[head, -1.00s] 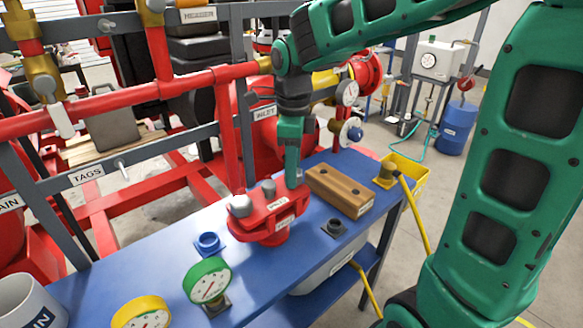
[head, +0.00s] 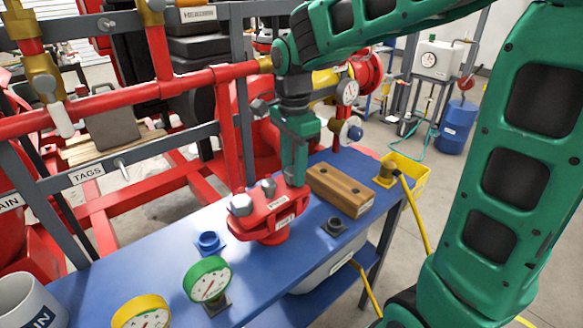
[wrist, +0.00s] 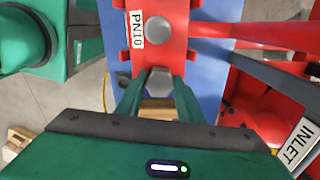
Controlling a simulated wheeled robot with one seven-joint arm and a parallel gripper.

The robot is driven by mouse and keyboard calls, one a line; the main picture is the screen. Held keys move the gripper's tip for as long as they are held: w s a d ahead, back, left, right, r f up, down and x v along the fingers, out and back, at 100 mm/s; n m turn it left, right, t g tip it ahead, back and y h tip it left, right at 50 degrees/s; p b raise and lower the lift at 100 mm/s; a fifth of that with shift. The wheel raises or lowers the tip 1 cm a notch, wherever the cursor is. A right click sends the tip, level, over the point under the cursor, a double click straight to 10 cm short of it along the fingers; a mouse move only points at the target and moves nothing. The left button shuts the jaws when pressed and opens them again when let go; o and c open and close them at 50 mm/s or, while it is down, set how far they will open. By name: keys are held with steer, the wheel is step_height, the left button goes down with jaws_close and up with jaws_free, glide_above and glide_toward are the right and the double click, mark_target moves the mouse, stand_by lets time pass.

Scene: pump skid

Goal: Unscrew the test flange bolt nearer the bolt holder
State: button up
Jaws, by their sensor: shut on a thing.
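The red test flange (head: 265,222) stands on the blue bench. Grey bolt heads sit on it: one at its left end (head: 241,203) and one in the middle (head: 268,187). My gripper (head: 295,182) points down at the flange's right end, the end beside the wooden bolt holder (head: 340,188). In the wrist view my gripper (wrist: 159,85) is shut on the grey hex head of the nearer bolt (wrist: 159,77), one finger on each side. Another bolt head (wrist: 158,30) shows beyond it. The bolt's shank is hidden, so I cannot tell how far it is out.
The bolt holder has two dark holes in its top. Yellow (head: 142,316) and green (head: 208,279) gauges, a blue ring fitting (head: 209,242) and a dark fitting (head: 334,227) stand on the bench. Red pipes and grey rails run behind. A yellow bin (head: 408,176) is at the right.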

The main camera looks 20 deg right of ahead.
steer(key=n, duration=0.7)
steer(key=shift+w, duration=0.1)
steer(key=o, duration=1.2)
steer(key=shift+c, duration=0.2)
steer(key=shift+r, duration=0.15)
step_height(320, 180, up, 10)
steer(key=shift+r, duration=0.25)
